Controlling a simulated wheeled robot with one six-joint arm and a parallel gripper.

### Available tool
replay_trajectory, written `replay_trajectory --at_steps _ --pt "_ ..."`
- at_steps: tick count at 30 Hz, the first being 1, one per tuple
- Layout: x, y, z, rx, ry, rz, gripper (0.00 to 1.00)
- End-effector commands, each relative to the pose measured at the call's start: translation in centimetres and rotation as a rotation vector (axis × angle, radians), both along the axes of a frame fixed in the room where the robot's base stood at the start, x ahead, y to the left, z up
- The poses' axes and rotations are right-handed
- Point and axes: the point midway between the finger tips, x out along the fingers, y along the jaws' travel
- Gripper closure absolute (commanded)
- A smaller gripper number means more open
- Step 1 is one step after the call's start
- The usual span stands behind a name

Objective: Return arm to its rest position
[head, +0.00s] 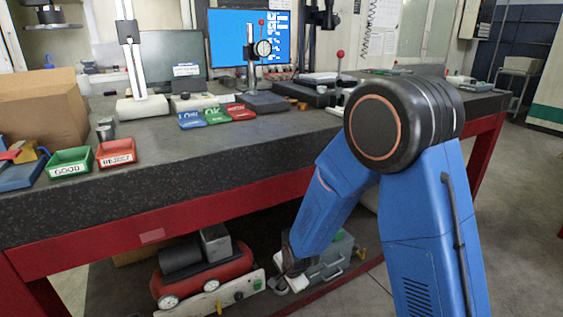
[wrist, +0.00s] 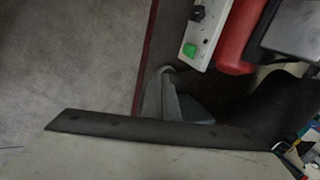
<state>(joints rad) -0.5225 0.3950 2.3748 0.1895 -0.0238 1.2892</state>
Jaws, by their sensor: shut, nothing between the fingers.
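My arm, blue with a large dark round joint, fills the right of the head view. Its forearm slopes down in front of the bench to the lower shelf. My gripper (head: 287,283) is at its low end, small and partly lost against the things there. It is shut and holds nothing. It is just right of the red compressor's (head: 205,274) white panel, in front of a grey case (head: 330,262). In the wrist view the panel's green switch (wrist: 189,50) is close by; a dark strip and a pale surface fill the bottom.
The dark bench top (head: 235,140) stands above the gripper, with a red frame rail (head: 150,222) along its front. Green (head: 70,163) and red (head: 116,153) trays, a cardboard box (head: 42,105) and gauge stands are on it. Open floor (head: 535,200) shows at right.

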Motion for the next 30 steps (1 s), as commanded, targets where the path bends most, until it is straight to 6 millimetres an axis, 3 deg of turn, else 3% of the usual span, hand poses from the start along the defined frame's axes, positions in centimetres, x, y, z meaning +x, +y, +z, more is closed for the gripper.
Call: replay_trajectory --at_steps 3,14,30 --pt "0.0 -2.0 3.7 -0.017 -0.020 0.051 1.00" --pt "-2.1 -8.2 12.8 -0.093 -0.067 0.225 1.00" --pt "-9.3 -17.7 23.6 -0.241 -0.131 0.477 1.00"
